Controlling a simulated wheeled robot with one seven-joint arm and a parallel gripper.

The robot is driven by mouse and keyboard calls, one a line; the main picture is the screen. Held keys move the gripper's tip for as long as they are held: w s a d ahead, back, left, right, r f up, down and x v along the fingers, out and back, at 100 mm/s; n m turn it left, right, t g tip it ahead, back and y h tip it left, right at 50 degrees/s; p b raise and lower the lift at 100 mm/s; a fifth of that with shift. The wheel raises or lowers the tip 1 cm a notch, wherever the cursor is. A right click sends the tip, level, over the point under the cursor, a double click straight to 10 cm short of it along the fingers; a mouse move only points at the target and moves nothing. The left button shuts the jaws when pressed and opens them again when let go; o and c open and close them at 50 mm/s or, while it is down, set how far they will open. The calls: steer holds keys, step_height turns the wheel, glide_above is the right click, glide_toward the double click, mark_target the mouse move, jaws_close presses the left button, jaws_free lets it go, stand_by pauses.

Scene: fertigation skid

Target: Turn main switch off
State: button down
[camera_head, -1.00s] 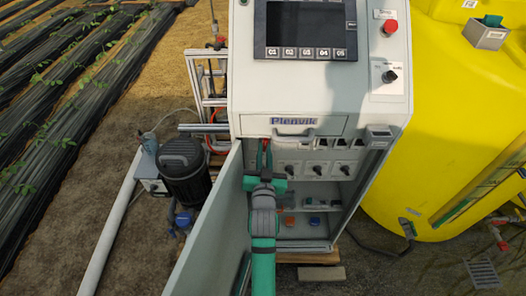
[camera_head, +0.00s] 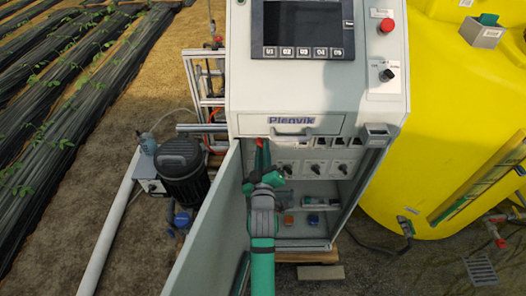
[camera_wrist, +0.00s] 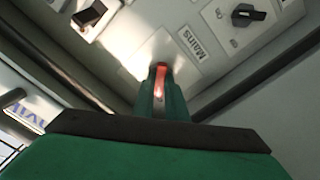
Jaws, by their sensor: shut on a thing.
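The main switch is a small red handle (camera_wrist: 158,84) on the grey panel beside a "MAINS" label (camera_wrist: 187,40) in the wrist view. My green gripper (camera_wrist: 160,95) is shut on this handle, with its fingers on either side. In the head view my gripper (camera_head: 262,148) reaches into the open cabinet (camera_head: 290,235), at the left end of the switch row. A bit of the red handle (camera_head: 260,142) shows at the fingertips. The fingers hide much of the handle, and its exact angle is hard to tell.
A black rotary knob (camera_wrist: 247,14) and a black switch (camera_wrist: 90,14) flank the main switch. The open cabinet door (camera_head: 207,225) stands close to the left of my arm. A drawer with a handle (camera_head: 291,132) is just above. A yellow tank (camera_head: 450,130) stands right.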

steer(key=shift+n, duration=0.5)
steer(key=shift+a, duration=0.1)
steer(key=c, duration=1.8)
jaws_free()
steer(key=shift+o, duration=0.2)
steer(key=s, duration=1)
steer(key=shift+s, duration=0.4)
